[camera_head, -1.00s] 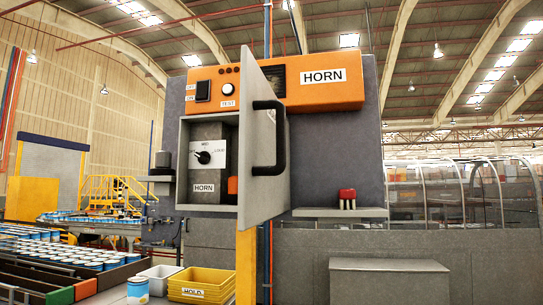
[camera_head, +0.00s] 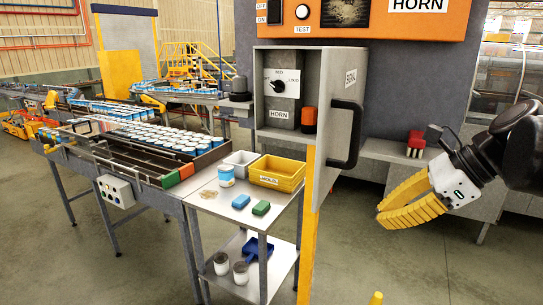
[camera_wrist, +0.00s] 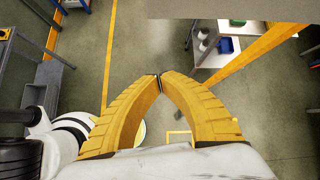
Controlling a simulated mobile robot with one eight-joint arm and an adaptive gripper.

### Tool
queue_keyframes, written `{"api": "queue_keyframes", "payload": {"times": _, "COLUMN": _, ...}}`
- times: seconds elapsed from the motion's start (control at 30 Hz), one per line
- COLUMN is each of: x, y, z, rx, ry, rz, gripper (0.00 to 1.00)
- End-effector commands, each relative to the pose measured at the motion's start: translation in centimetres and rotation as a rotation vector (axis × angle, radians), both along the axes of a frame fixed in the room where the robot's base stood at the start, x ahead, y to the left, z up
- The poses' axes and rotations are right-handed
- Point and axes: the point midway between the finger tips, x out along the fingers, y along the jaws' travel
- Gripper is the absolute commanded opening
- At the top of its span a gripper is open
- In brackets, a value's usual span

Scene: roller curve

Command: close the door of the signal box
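The signal box (camera_head: 280,60) is a grey cabinet labelled HORN under an orange panel (camera_head: 360,20). Its inside shows a dial (camera_head: 281,84) and an orange block (camera_head: 309,117). The grey door (camera_head: 334,95) stands open, swung out toward the camera on the right side of the opening. A black handle (camera_head: 354,135) is on the door's right face. My gripper (camera_head: 381,214) is right of the door and lower than the handle, apart from both. Its yellow fingers meet at the tips in the wrist view (camera_wrist: 160,77), with nothing between them.
A small table (camera_head: 235,203) with a yellow bin (camera_head: 277,184) and a white bin stands below the box. A yellow post (camera_head: 308,220) rises under the door. A shelf with a red object (camera_head: 415,143) is behind my gripper.

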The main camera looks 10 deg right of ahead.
Motion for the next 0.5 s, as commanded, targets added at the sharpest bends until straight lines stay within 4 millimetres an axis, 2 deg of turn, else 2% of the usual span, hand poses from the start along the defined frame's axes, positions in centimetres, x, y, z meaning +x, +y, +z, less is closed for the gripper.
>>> {"api": "queue_keyframes", "payload": {"times": 0.03, "x": 0.3, "y": -0.8, "z": 2.7, "rx": 0.046, "ry": 0.023, "rz": -0.045, "gripper": 0.00}}
{"api": "queue_keyframes", "payload": {"times": 0.1, "x": 0.4, "y": -1.3, "z": 4.2, "rx": 0.095, "ry": 0.048, "rz": -0.088, "gripper": 0.00}}
{"api": "queue_keyframes", "payload": {"times": 0.2, "x": 0.6, "y": -1.6, "z": 5.0, "rx": 0.133, "ry": 0.068, "rz": -0.118, "gripper": 0.00}}
{"api": "queue_keyframes", "payload": {"times": 0.37, "x": 1.1, "y": -0.8, "z": 4.0, "rx": 0.141, "ry": 0.073, "rz": -0.123, "gripper": 0.00}}
{"api": "queue_keyframes", "payload": {"times": 0.5, "x": 2.2, "y": 0.7, "z": 2.2, "rx": 0.139, "ry": 0.072, "rz": -0.120, "gripper": 0.00}}
